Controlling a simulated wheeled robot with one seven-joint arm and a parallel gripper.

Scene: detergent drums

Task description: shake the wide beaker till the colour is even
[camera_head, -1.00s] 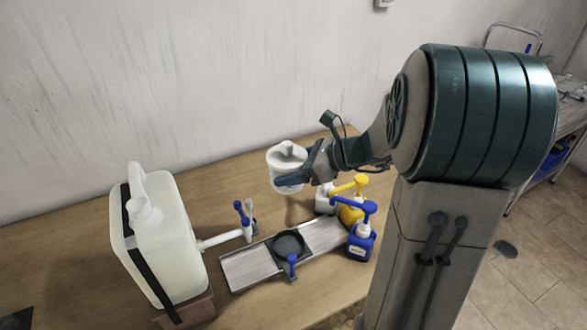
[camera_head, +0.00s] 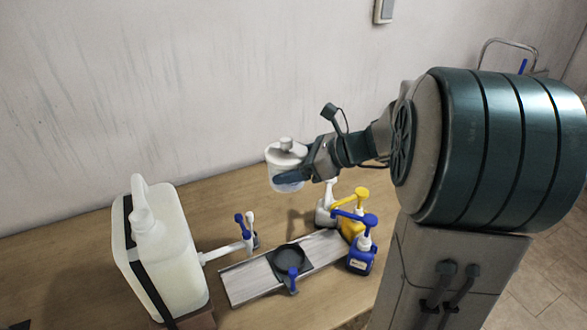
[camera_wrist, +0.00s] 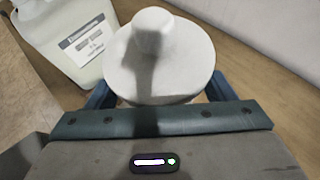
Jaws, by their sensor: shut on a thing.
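The wide beaker (camera_head: 286,158) is a squat whitish vessel with a pale lid and a round knob on top. My gripper (camera_head: 290,180) is shut on its body and holds it in the air above the table, near the wall. It looks roughly upright in the head view. In the wrist view the lid of the beaker (camera_wrist: 158,55) fills the middle, with blue fingers of my gripper (camera_wrist: 158,95) on both sides. The lid hides most of the beaker there, so I cannot tell whether the colour inside is even.
A large drum with a tap (camera_head: 165,245) stands at the left. A metal plate (camera_head: 245,283) with a dark round holder (camera_head: 289,259) lies below the beaker. Blue (camera_head: 361,256) and yellow (camera_head: 350,222) pump bottles stand right of it. The wall (camera_head: 150,90) is close behind.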

